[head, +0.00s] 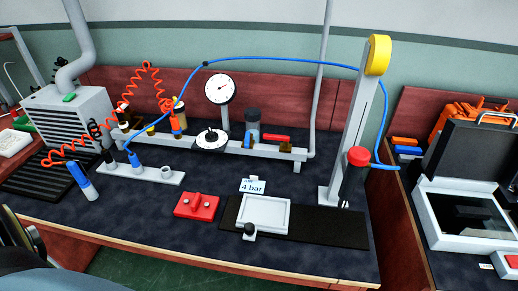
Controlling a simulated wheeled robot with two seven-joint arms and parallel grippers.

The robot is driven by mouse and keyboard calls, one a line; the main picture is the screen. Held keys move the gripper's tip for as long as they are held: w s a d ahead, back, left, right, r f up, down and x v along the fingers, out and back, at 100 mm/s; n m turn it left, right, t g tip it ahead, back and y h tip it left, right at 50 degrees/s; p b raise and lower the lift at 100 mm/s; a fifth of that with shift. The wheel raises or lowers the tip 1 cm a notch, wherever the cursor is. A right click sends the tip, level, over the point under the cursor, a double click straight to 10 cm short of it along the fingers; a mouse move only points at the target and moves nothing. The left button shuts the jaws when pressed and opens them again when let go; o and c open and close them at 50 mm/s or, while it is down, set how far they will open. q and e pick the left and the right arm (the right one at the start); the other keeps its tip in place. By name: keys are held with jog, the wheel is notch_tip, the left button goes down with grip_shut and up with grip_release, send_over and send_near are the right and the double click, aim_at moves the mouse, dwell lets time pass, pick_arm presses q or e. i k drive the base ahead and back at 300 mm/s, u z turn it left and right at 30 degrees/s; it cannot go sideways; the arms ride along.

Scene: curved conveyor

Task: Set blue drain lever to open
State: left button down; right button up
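I cannot make out a distinct blue drain lever. A grey pipe manifold (285,152) runs along the back of the dark bench and carries a round pressure gauge (219,88). A red lever handle (275,138) lies roughly level along the manifold's right part, beside a dark-capped bowl (252,122). A small blue fitting (176,129) hangs under an orange piece at the manifold's left part; I cannot tell if it is a lever. Neither of my grippers shows. A dark rounded part at the lower left edge looks like part of my arm.
A blue hose (270,62) arches to a tall grey post (352,130). A white tray (265,214), a red block (197,205), a "4 bar" sign (252,186) and a blue-white cylinder (83,181) are on the bench. An open case (470,170) stands right. The bench's middle is fairly clear.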

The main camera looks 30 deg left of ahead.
aim_at(248, 138)
jog(key=z, duration=1.6)
jog(key=k, duration=1)
jog(key=u, duration=1.75)
